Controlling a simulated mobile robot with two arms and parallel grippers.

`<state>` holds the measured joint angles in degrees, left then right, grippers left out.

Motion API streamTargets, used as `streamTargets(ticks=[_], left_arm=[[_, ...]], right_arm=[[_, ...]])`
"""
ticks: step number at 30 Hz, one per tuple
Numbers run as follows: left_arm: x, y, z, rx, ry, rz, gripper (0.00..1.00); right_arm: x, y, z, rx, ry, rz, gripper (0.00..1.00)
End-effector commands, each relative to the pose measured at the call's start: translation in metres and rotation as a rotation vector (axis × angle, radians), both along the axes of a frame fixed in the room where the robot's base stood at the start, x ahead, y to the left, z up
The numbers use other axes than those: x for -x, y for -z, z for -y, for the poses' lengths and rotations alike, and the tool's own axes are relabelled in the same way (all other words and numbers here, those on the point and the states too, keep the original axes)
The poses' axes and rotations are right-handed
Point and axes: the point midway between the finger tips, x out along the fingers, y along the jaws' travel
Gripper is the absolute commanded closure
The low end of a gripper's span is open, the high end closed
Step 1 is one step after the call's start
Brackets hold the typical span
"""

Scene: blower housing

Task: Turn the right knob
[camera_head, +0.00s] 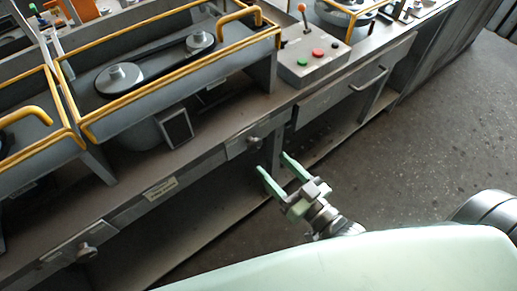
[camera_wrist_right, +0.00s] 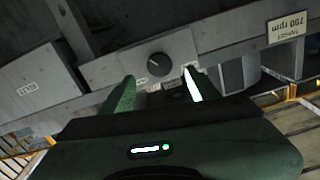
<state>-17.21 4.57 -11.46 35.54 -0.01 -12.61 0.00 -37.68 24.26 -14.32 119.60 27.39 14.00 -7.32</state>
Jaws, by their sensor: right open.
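The right knob (camera_head: 254,139) is a small round knob on the front panel of the bench. In the right wrist view it is a dark dial (camera_wrist_right: 159,65) with a light pointer mark, on a grey plate. My right gripper (camera_head: 275,164) has green fingers and is open and empty. In the head view its fingertips are below and slightly right of the knob, apparently apart from it. In the right wrist view the knob shows between and just beyond the fingertips (camera_wrist_right: 159,77). My left gripper is not in view.
A second knob (camera_head: 86,249) sits on the panel at lower left, past a label plate (camera_head: 161,188). A control box (camera_head: 310,60) with a lever and buttons stands on the bench, above a drawer handle (camera_head: 368,80). Yellow rails (camera_head: 160,88) frame the belt unit. Floor is clear at right.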

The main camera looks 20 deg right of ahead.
Motion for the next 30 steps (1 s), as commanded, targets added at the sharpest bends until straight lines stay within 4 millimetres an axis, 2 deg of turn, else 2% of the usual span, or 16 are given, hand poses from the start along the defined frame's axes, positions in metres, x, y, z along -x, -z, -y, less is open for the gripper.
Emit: streamTargets(ticks=[6, 12, 16, 24, 30], left_arm=[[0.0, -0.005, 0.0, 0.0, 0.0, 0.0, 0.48], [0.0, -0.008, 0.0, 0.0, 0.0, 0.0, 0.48], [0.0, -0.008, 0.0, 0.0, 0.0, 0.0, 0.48], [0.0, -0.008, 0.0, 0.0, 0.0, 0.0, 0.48], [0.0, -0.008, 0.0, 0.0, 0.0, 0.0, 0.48]], right_arm=[[-0.034, -0.002, -0.012, -0.001, 0.002, 0.003, 0.4], [-0.059, 0.0, -0.02, 0.002, 0.001, 0.001, 0.4], [-0.066, 0.0, -0.024, 0.002, 0.001, 0.0, 0.4], [-0.067, 0.001, -0.024, 0.002, 0.0, -0.003, 0.4], [-0.067, 0.001, -0.024, 0.003, 0.001, -0.001, 0.95]])
